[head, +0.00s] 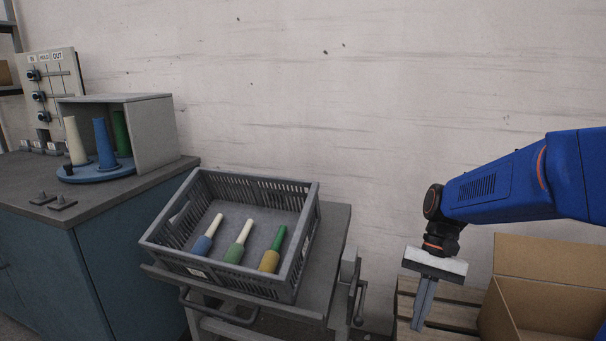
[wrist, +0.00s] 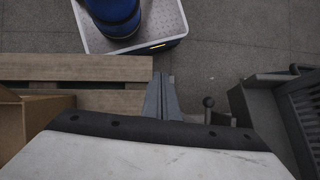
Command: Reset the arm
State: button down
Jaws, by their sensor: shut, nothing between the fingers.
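My gripper (head: 424,303) hangs from my blue arm at the right of the head view, pointing down, shut and empty. It is above the wooden pallet and to the left of the cardboard box. In the wrist view my gripper's fingers (wrist: 162,98) are together with nothing between them, over the pallet edge.
A grey crate (head: 303,238) with several two-coloured cones stands on a cart (head: 335,235). A cabinet (head: 150,190) at left bears a round blue plate of cones. A cardboard box (head: 550,262) sits on a wooden pallet (head: 405,320). The space above my gripper is clear.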

jog(key=s+d+r+n+t+h, duration=0.1)
jog(key=s+r+n+t, duration=0.1)
jog(key=s+t, duration=0.2)
jog(key=s+d+r+n+t+h, duration=0.2)
jog(key=s+t, duration=0.3)
jog(key=s, duration=0.3)
jog(key=shift+d+n, duration=0.2)
jog(key=shift+n, duration=0.2)
